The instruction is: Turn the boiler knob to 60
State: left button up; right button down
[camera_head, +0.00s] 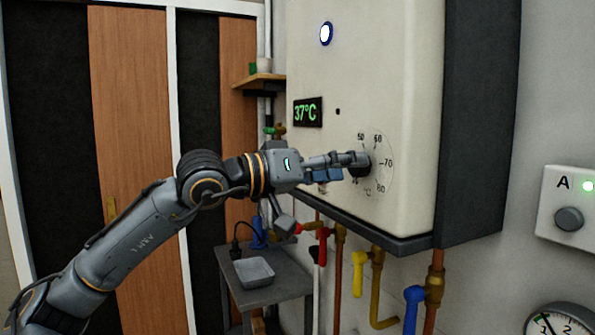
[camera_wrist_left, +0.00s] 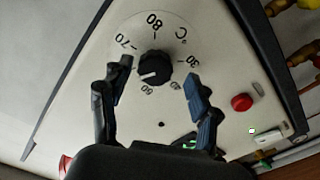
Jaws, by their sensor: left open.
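The boiler knob (camera_head: 361,165) is black and round, on a white dial low on the boiler front (camera_head: 375,70). In the head view 50, 60, 70 and 80 are printed around it. The left wrist view shows the knob (camera_wrist_left: 154,67) with a pale pointer mark towards the lower left; the exact number is unclear because a finger covers part of the scale. My left gripper (camera_head: 343,166) is at the knob. Its fingers (camera_wrist_left: 158,71) are open, one on each side of the knob, with visible gaps in the wrist view. My right gripper is not in view.
A green display (camera_head: 307,112) reads 37°C. Pipes with coloured valve handles, such as a yellow one (camera_head: 358,273) and a blue one (camera_head: 412,300), hang below the boiler. A small grey table (camera_head: 285,283) stands below left. A control box (camera_head: 565,205) is on the right wall.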

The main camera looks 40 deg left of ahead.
pick_arm(q)
jog(key=v, duration=1)
jog(key=shift+s, duration=0.4)
dwell(0.6)
